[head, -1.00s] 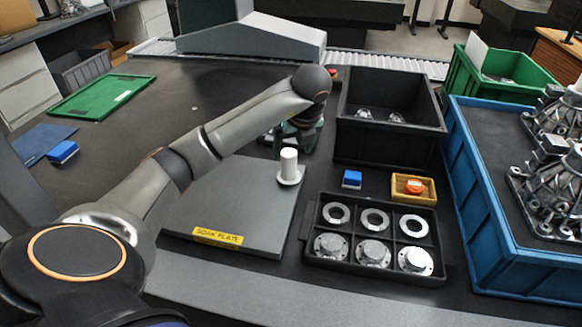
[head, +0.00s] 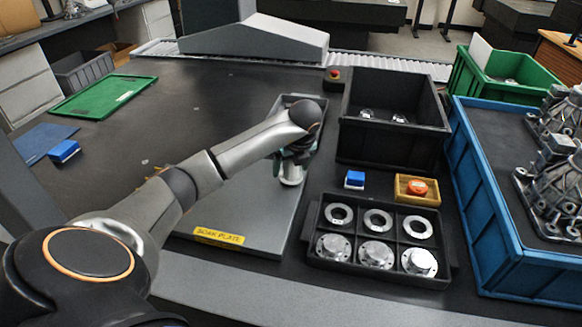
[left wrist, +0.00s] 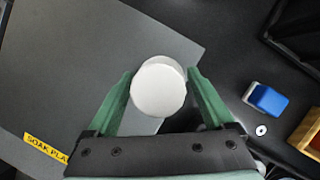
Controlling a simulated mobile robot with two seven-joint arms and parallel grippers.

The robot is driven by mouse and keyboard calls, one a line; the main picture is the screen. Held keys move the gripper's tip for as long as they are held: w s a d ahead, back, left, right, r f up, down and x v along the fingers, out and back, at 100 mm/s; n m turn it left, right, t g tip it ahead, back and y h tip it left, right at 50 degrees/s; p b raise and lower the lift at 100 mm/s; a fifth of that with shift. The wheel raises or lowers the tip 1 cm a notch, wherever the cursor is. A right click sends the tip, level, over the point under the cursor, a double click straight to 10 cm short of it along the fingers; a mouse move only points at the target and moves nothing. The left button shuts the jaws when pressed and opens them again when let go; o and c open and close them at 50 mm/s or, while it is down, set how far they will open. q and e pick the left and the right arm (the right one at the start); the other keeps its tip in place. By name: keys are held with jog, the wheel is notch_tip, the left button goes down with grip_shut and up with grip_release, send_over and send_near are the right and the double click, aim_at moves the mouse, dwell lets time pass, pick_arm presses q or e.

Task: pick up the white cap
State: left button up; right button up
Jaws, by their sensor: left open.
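The white cap (left wrist: 158,88) shows from above in the left wrist view as a round white top between my gripper's fingers. In the head view, the lower part of the white piece (head: 292,175) shows beneath my gripper, at the right edge of the soak plate (head: 240,215). My left gripper (head: 291,158) is over it, pointing down. In the left wrist view its green fingers (left wrist: 158,92) are open, one on each side of the cap. Whether they touch it cannot be told. My right gripper is not in view.
A black tray (head: 448,268) with metal rings and flanges lies to the right. A blue block (head: 355,179) and a yellow box (head: 428,198) with an orange item stand behind it. A black bin (head: 390,143) and a blue crate (head: 490,220) stand farther right.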

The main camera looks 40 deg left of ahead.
pick_arm(q)
grip_shut()
dwell(0.6)
jog(key=shift+r, duration=0.1)
